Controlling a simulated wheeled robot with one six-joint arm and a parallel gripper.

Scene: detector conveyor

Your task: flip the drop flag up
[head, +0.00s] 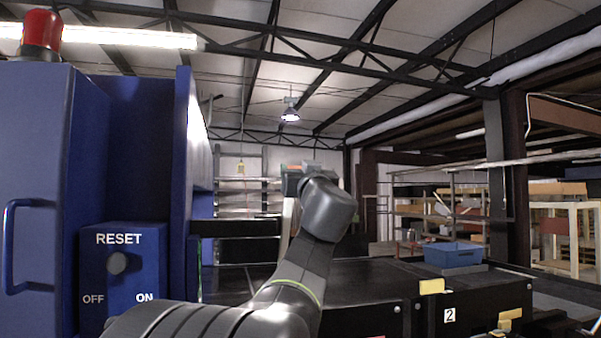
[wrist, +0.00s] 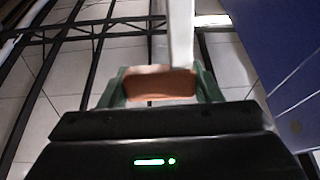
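The drop flag looks like a pale upright bar with an orange-red end piece (wrist: 160,84). In the wrist view that end piece fills the space between the two grey-green fingers of my gripper (wrist: 162,88), which appear to press on its sides. The pale bar runs from it to the top of the picture. In the head view my gripper (head: 293,182) is at the middle, just right of the blue cabinet, with a bit of orange (head: 295,167) at its top. A pale strip (head: 286,215) shows below it; my wrist hides the fingers there.
The blue cabinet (head: 35,150) with a RESET and OFF/ON switch box (head: 120,270) stands close on the left. A black conveyor (head: 360,280) runs right, with yellow tabs (head: 431,286), a "2" label (head: 450,314) and a blue bin (head: 453,254). The air above it is free.

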